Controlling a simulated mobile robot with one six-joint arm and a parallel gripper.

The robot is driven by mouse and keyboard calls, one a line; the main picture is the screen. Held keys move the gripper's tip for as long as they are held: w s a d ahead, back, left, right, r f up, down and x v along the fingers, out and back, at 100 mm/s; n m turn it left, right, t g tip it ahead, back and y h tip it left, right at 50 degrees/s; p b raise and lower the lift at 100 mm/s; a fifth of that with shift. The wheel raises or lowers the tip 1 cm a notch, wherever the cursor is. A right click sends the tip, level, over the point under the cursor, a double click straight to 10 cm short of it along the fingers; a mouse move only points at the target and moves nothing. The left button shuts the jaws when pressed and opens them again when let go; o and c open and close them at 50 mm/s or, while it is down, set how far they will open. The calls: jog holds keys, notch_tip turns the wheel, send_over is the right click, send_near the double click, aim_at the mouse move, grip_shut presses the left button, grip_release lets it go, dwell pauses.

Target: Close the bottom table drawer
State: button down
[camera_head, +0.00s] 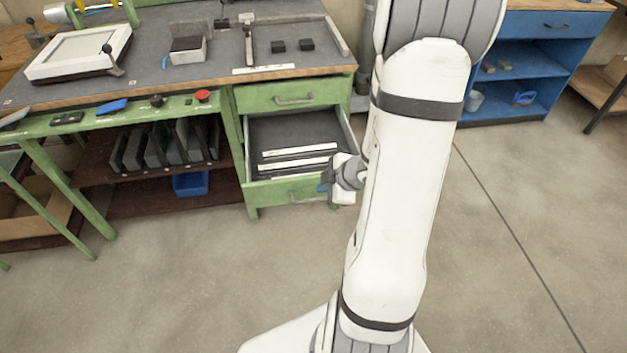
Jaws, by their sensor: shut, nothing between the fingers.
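The bottom table drawer (263,193) is pulled out from the green bench's drawer unit. Its dark inside shows, with long white-edged strips lying in it. Its green front has a handle (300,196), partly hidden by my gripper. My gripper (326,183) is shut and empty, at the right end of the drawer front. I cannot tell whether it touches the drawer. My white arm hides what lies right of the drawer.
The top drawer (265,97) above is shut. The bench top (180,75) holds a framed panel, blocks and clamp parts. A shelf (130,190) with dark plates and a blue bin stands left of the drawer. The floor (230,270) in front is clear.

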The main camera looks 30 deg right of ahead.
jog(key=b, duration=0.3)
send_near(298, 186)
notch_tip(298, 186, down, 5)
jog(key=s+a, duration=0.1)
jog(key=a, duration=0.1)
jog(key=shift+w+d+r+p, duration=0.2)
jog(key=shift+w+r, duration=0.15)
jog(key=shift+w, duration=0.25)
jog(key=shift+w+d+r+p, duration=0.1)
jog(key=shift+w+r+p, duration=0.1)
jog(key=shift+w+r, duration=0.25)
jog(key=shift+w+d+f, duration=0.15)
jog(key=shift+w+d, duration=0.05)
jog(key=shift+w, duration=0.55)
